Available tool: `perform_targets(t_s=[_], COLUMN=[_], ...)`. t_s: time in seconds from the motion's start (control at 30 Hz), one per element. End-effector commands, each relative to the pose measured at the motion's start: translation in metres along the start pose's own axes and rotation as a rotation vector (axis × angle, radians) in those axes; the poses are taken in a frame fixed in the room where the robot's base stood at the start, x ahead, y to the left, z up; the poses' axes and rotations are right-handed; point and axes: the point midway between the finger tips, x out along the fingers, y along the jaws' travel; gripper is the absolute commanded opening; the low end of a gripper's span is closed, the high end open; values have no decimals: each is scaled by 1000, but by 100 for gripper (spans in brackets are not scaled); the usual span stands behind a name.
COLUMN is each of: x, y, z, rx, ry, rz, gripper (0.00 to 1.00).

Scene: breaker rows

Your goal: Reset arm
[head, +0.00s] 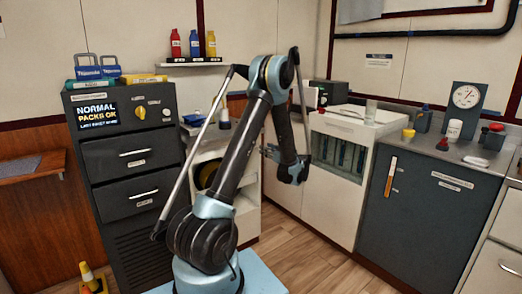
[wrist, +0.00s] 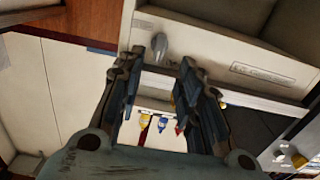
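My arm (head: 240,140) rises from its blue base in the middle of the head view, bends at a raised elbow and hangs down on the right. Its wrist end (head: 292,170) is in the air in front of the white counter unit. The fingers are not clear in the head view. In the wrist view my gripper (wrist: 158,65) has its two dark fingers apart with a wide gap between them. Nothing is held in the gap. Small yellow, blue and red bottles (wrist: 162,123) show beyond the fingers, well apart from them.
A dark cabinet (head: 130,182) with drawers and a lit display stands left of my arm. A wall shelf (head: 195,64) holds bottles behind it. A grey counter cabinet (head: 425,210) with a dial gauge (head: 466,98) is at right. Wooden floor (head: 320,262) is clear at front right.

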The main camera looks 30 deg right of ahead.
Motion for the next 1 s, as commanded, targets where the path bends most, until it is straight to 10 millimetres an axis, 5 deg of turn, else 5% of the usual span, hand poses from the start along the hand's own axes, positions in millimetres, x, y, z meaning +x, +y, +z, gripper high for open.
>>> perform_targets(t_s=[0.2,0.77,1.0], x=[-14,-14,11], y=[0,-1,-39], z=[0,0,-16], rx=[0,1,43], ry=[0,-1,-64], rz=[0,-2,-61], gripper=[33,33,33])
